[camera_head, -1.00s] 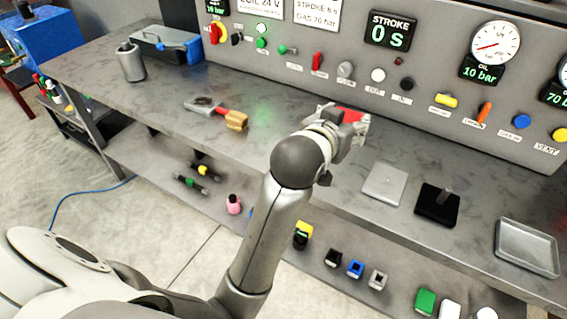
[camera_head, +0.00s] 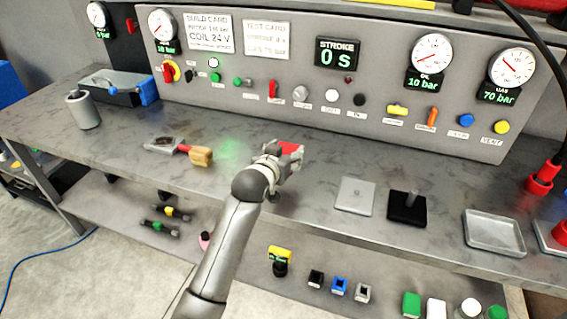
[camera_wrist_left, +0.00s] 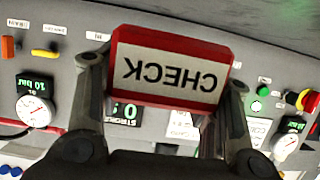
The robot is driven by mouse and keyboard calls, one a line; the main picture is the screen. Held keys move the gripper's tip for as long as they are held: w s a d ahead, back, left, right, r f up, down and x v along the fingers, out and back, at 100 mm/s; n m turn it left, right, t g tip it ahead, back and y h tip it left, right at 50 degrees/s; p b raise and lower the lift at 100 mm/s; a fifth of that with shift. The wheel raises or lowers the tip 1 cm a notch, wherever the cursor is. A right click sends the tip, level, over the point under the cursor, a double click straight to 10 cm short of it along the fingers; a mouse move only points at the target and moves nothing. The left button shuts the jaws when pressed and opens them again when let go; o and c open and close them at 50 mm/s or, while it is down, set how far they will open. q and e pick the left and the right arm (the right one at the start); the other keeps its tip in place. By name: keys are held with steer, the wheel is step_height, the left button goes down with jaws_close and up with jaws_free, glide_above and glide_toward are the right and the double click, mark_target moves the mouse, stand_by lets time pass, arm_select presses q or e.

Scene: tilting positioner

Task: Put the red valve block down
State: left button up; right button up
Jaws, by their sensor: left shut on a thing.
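The red valve block (camera_wrist_left: 168,68) fills the middle of the left wrist view. It has a white label reading "CHECK", which appears upside down there. My left gripper (camera_wrist_left: 165,85) is shut on it, with one finger at each side of the block. In the head view, the block (camera_head: 289,148) shows as a small red patch at the end of my left gripper (camera_head: 284,160), over the workbench (camera_head: 320,165). The gripper partly hides it, and I cannot tell whether it touches the bench top. My right gripper is not in view.
A flat grey plate (camera_head: 355,195), a black base with a peg (camera_head: 407,207) and a metal tray (camera_head: 494,232) lie to the right. The gauge panel (camera_head: 310,100) stands behind. Bare bench top lies between these.

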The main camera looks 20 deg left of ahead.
arm_select(q)
steer(key=shift+w+a+f, duration=0.35)
steer(key=shift+w+f, duration=0.25)
steer(key=shift+f, duration=0.05)
steer(key=shift+w+f+p, duration=0.1)
steer(key=shift+f+p, duration=0.3)
steer(key=shift+f, duration=1.2)
steer(key=shift+f, duration=0.1)
steer(key=shift+f, duration=0.4)
steer(key=shift+f, duration=0.1)
steer(key=o, duration=1.6)
steer(key=shift+f, duration=0.15)
